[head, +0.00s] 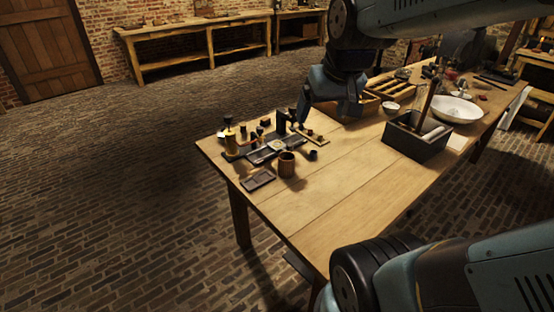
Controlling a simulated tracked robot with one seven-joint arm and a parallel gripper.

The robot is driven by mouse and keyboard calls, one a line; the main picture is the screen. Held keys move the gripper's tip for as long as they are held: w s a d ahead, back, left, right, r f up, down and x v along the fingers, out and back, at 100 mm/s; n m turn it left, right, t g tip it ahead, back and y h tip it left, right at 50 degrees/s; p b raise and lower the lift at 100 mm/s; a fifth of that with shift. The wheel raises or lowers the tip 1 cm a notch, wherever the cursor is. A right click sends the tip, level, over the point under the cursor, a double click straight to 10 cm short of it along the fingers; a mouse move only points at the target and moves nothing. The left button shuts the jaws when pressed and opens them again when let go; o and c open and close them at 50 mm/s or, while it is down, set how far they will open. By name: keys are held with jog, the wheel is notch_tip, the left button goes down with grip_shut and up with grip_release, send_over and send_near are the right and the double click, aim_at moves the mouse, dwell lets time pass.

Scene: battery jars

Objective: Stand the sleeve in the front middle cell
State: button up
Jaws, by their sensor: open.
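My gripper (303,112) points down over the far left part of the wooden table, close to a dark upright block (281,123). Its fingers are small and dark here; they look open, and I see nothing held between them. A short brown open-topped cylinder (287,166) stands upright on the table in front of the small parts; it may be the sleeve, but I cannot be sure. A dark flat rack (262,155) lies behind it with small pieces on and around it. Its separate cells are too small to make out.
A brass-coloured jar (230,143) stands at the table's left. A small dark tray (258,180) lies near the left edge. A dark box (418,142) holds rods and a pale roll. A white basin (454,109) stands further right. The table's near middle is bare.

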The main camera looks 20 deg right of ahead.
jog(key=shift+o, duration=1)
jog(key=w+f, duration=0.7)
jog(key=w, duration=0.2)
jog(key=shift+w+d+f+g, duration=0.15)
jog(key=shift+w+g, duration=0.15)
jog(key=shift+w, duration=0.05)
send_near(286, 162)
jog(key=w+f, duration=0.1)
jog(key=f, duration=0.1)
jog(key=w+d+f, duration=0.1)
jog(key=w+f, duration=0.1)
jog(key=f, duration=0.1)
jog(key=w+f, duration=0.2)
jog(key=shift+d+f, duration=0.3)
jog(key=shift+d, duration=0.1)
jog(key=shift+w+a+x, duration=0.1)
jog(key=shift+a+x, duration=0.05)
jog(key=shift+x, duration=1.25)
jog(key=shift+w+a+x, duration=0.1)
jog(key=shift+a+x, duration=0.05)
jog(key=shift+x, duration=1.2)
jog(key=shift+r, duration=0.1)
jog(key=c, duration=1.1)
jog(key=shift+r, duration=0.1)
